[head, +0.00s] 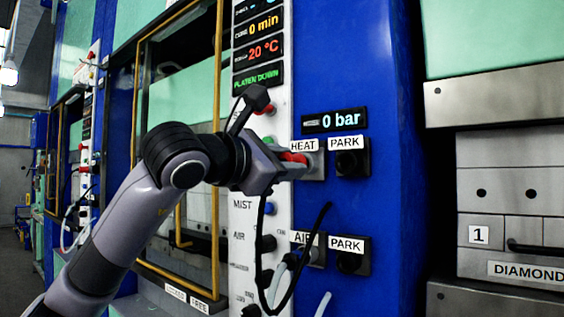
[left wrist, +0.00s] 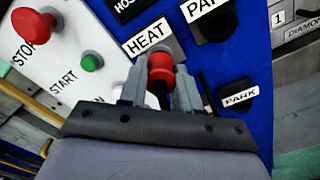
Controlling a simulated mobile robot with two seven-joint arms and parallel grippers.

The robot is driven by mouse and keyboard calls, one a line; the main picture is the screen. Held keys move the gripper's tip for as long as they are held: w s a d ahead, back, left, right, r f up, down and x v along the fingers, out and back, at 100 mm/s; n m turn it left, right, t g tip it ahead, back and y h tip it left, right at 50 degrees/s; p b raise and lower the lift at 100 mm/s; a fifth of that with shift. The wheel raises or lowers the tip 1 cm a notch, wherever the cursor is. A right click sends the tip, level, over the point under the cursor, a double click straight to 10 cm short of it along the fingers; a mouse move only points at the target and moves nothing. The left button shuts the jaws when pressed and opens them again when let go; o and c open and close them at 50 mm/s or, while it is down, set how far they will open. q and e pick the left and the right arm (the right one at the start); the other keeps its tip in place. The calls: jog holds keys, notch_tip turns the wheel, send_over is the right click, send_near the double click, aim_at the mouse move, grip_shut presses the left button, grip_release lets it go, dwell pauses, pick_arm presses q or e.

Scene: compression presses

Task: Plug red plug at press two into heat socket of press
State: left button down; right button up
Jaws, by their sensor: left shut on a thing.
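My left gripper (head: 292,168) is shut on the red plug (head: 293,157) right at the heat socket (head: 318,168) on the blue press front. The socket's plate shows under the HEAT label, but its opening is hidden by the plug and fingers. In the left wrist view the red plug (left wrist: 161,66) sits between the two grey fingers of the left gripper (left wrist: 158,84), just below the HEAT label. The plug points at the panel; I cannot tell how deep it sits. My right gripper is not in view.
A black PARK socket (head: 348,162) is close on the right. Below are an AIR socket (head: 314,250) with a plug and hose, and another PARK socket (head: 349,256). A black cable (head: 291,290) hangs below the gripper. Red STOP (left wrist: 35,30) and green START (left wrist: 92,62) buttons are nearby.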

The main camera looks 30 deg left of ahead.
pick_arm(q)
jog(key=shift+w, duration=0.7)
jog(key=c, duration=0.7)
grip_release()
jog(key=shift+w+d, duration=0.1)
jog(key=s, duration=0.2)
jog(key=s+b, duration=0.1)
jog(key=s, duration=0.4)
jog(key=shift+s+a+b, duration=0.15)
jog(key=shift+a+b, duration=0.15)
